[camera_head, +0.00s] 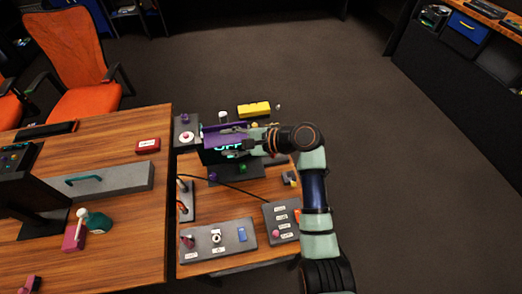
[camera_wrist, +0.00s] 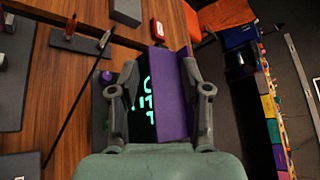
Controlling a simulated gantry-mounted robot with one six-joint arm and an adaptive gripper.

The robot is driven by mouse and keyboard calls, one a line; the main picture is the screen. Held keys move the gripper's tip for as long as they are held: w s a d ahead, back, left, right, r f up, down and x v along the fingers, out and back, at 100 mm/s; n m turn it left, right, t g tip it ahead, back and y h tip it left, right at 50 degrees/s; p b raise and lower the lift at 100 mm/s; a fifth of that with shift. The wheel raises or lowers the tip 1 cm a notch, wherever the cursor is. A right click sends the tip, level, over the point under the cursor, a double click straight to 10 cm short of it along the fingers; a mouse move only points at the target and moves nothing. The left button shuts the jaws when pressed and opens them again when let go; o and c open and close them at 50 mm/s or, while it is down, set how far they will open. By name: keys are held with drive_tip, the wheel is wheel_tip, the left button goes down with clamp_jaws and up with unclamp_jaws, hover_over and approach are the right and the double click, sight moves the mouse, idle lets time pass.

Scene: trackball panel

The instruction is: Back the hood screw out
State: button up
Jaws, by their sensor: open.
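The purple hood (camera_head: 212,131) sits over a dark display with glowing green characters on the small wooden table. In the wrist view the hood (camera_wrist: 171,95) and the display (camera_wrist: 142,100) lie between my fingers. My gripper (camera_head: 232,142) is at the hood, and in the wrist view my gripper (camera_wrist: 160,66) has its two fingers wide apart. I cannot tell whether the fingers touch the hood. I cannot clearly make out a screw on the hood; it may be hidden by my gripper. A purple knob (camera_head: 213,177) stands in front of the display and also shows in the wrist view (camera_wrist: 106,76).
A green knob (camera_head: 243,167) stands beside the purple one. A grey panel (camera_head: 198,255) with a switch and a button box (camera_head: 288,236) are nearer. A yellow block (camera_head: 254,109) lies behind the display. A black cable crosses the table. The larger desk is on the left.

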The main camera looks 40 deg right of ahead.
drive_tip(key=s+d+f+m+t+b, duration=0.25)
drive_tip(key=d+m+b, duration=0.2)
drive_tip(key=d, duration=0.35)
drive_tip(key=s+d+f+m+t+b, duration=0.2)
drive_tip(key=s+d+f+m+b, duration=0.15)
drive_tip(key=d+m, duration=0.4)
drive_tip(key=w+a+n+b, duration=0.1)
drive_tip(key=w+a+b, duration=0.1)
drive_tip(key=w, duration=0.5)
drive_tip(key=shift+w+r+b, duration=0.25)
drive_tip(key=shift+w+b, duration=0.1)
drive_tip(key=shift+b, duration=0.5)
clamp_jaws()
drive_tip(key=shift+d+f+n+g+y+b, duration=0.15)
drive_tip(key=shift+n+g+y+b, duration=0.65)
drive_tip(key=shift+b, duration=2.65)
